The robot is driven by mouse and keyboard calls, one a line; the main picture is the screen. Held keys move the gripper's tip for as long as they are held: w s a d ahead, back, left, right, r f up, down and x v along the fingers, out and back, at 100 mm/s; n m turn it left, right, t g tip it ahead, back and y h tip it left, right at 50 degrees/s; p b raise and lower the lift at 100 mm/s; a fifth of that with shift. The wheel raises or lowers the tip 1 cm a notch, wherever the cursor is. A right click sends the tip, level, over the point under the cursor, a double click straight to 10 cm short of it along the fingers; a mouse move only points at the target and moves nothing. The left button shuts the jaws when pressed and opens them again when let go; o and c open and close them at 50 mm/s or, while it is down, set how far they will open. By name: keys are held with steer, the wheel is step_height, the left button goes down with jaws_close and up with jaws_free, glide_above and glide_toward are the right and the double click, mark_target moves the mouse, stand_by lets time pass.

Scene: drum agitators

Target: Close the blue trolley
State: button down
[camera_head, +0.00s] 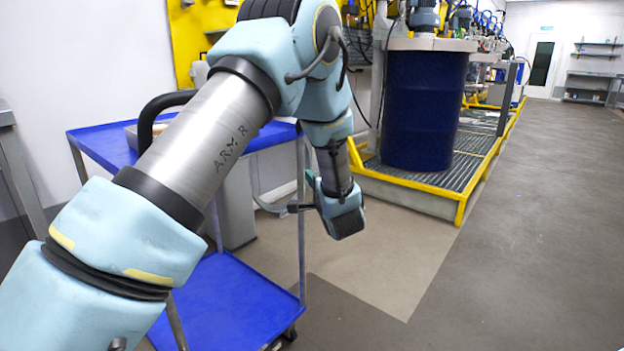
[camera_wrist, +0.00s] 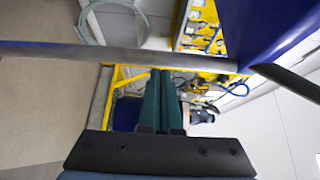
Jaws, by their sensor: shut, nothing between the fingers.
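The blue trolley stands at left in the head view, with a blue top shelf (camera_head: 98,143), a blue lower shelf (camera_head: 222,300) and thin metal posts (camera_head: 301,240). My arm hides much of its middle. I cannot make out a door or drawer on it. My gripper (camera_head: 293,208) is at the trolley's right front post, between the two shelf heights. In the wrist view my gripper (camera_wrist: 161,75) has its green fingers together, with nothing between them. A metal post (camera_wrist: 110,55) crosses close by the fingertips; I cannot tell if they touch. A blue shelf (camera_wrist: 270,25) shows at upper right.
A dark blue drum (camera_head: 420,110) stands on a grated platform with a yellow frame (camera_head: 410,191) right of my gripper. A grey bin (camera_head: 236,205) is behind the trolley. A white wall (camera_head: 80,60) is at left. The floor (camera_head: 540,220) at right is clear.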

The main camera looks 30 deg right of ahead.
steer(key=shift+w, duration=0.1)
steer(key=w+a, duration=0.5)
steer(key=w, duration=0.6)
steer(key=w+a, duration=0.5)
steer(key=w, duration=0.6)
steer(key=w+a, duration=0.6)
steer(key=w, duration=0.5)
steer(key=shift+b, duration=0.3)
